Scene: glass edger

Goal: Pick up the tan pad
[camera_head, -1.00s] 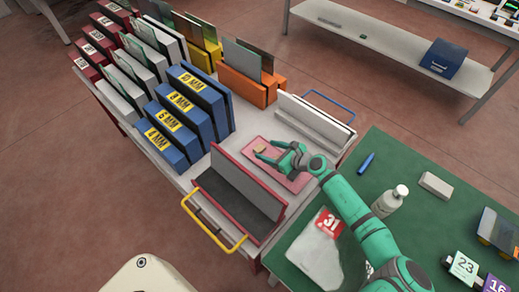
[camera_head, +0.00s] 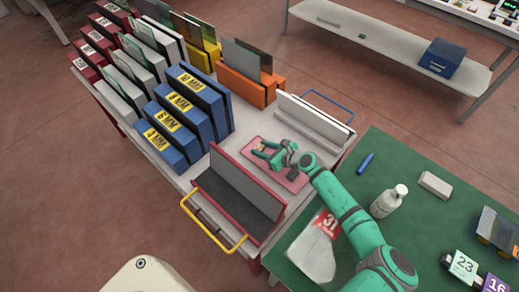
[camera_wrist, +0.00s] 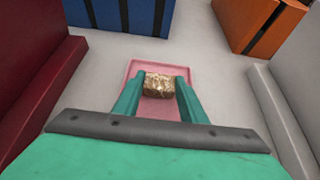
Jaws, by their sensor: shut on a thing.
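The tan pad (camera_wrist: 159,85) is a small speckled brown block, held between the two fingers of my gripper (camera_wrist: 158,90) in the wrist view. In the head view my gripper (camera_head: 268,153) is at the pink tray (camera_head: 288,181), with its fingers over the tray's far left part. The pad (camera_head: 260,148) shows only as a small spot between the fingertips there. I cannot tell whether the pad still touches the tray.
A red-edged dark rack (camera_head: 232,205) stands left of the tray, and a white rack (camera_head: 312,122) stands right of it. Blue racks (camera_head: 190,110) and an orange rack (camera_head: 245,85) stand beyond. A green table (camera_head: 400,235) with a bottle (camera_head: 388,201) is at the right.

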